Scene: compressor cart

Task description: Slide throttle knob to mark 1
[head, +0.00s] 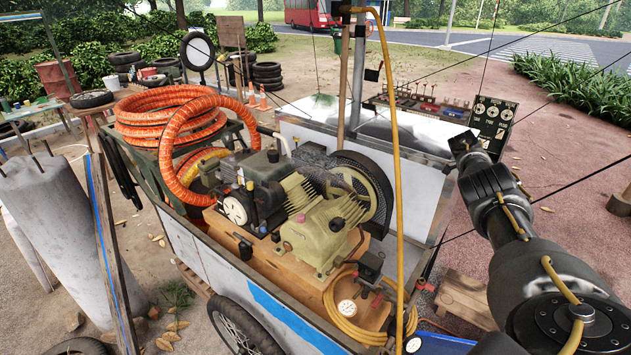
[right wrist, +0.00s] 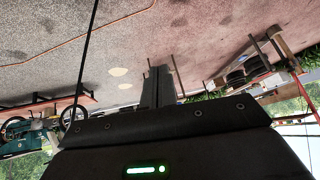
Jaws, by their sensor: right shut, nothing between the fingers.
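The compressor (head: 325,230) sits on a wooden base in the cart (head: 200,255), with an engine (head: 255,190) to its left. A small black knob-like part (head: 243,246) is on the front of the wooden base; I cannot tell whether it is the throttle knob. No mark 1 can be read. My left gripper is not in view.
Orange hose coils (head: 170,115) lie at the cart's left end. A yellow hose (head: 396,150) hangs in front of the raised white lid (head: 415,185). A gauge panel (head: 492,115) stands behind my right arm. Grey cylinders (head: 60,215) stand at the left.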

